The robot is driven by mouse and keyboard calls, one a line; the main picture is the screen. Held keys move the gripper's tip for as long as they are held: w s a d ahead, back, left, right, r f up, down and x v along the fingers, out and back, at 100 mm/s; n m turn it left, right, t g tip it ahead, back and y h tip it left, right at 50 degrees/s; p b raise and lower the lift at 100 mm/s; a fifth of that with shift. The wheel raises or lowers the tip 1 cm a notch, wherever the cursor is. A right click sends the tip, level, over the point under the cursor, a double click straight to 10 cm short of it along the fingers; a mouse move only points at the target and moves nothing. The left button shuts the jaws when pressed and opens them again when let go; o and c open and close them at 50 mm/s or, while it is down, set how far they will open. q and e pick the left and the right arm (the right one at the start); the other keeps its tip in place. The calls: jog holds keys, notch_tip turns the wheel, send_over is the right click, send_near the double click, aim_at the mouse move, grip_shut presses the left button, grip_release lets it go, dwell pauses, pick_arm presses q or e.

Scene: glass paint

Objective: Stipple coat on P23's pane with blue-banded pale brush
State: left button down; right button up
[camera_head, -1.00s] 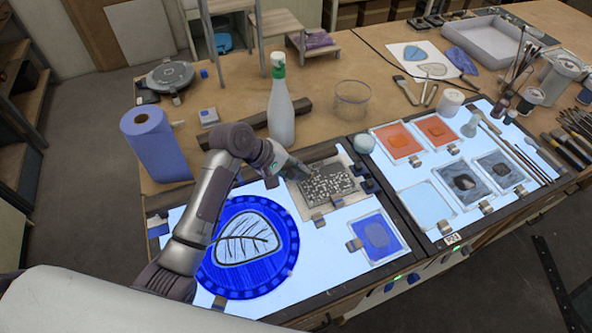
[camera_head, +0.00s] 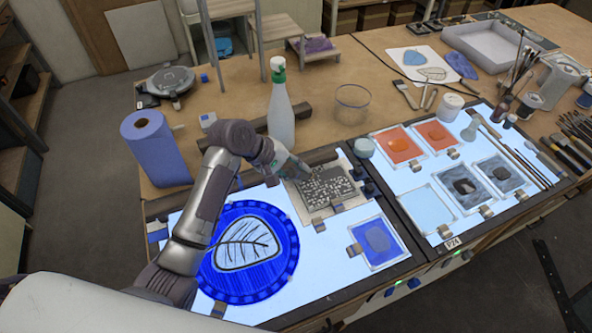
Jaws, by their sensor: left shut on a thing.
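A pane with a dark, white-speckled field (camera_head: 326,186) lies clipped on the left light panel (camera_head: 318,240). My left gripper (camera_head: 297,170) is over the upper left edge of this pane, pointing down and right. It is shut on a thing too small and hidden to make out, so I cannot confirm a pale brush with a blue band. Whether its tip touches the pane is unclear. No P23 label is readable; one small label (camera_head: 450,243) shows at the right panel's front edge. My right gripper is not in view.
A round blue leaf pane (camera_head: 248,251) lies under my left forearm. A blue square pane (camera_head: 377,241) is right of it. Several panes and brushes occupy the right panel (camera_head: 410,180).

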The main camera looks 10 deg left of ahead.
pick_arm(q)
jog(key=w+d, duration=0.3)
jog(key=d, duration=0.2)
jog(key=shift+w+d, duration=0.3)
jog(key=shift+w, duration=0.1)
jog(key=shift+f, duration=0.15)
jog(key=shift+f, duration=0.6)
jog(key=shift+f, duration=0.3)
dwell(0.7)
dwell(0.4)
jog(key=shift+r, duration=1.1)
jog(key=shift+r, duration=0.1)
jog(key=shift+r, duration=1.9)
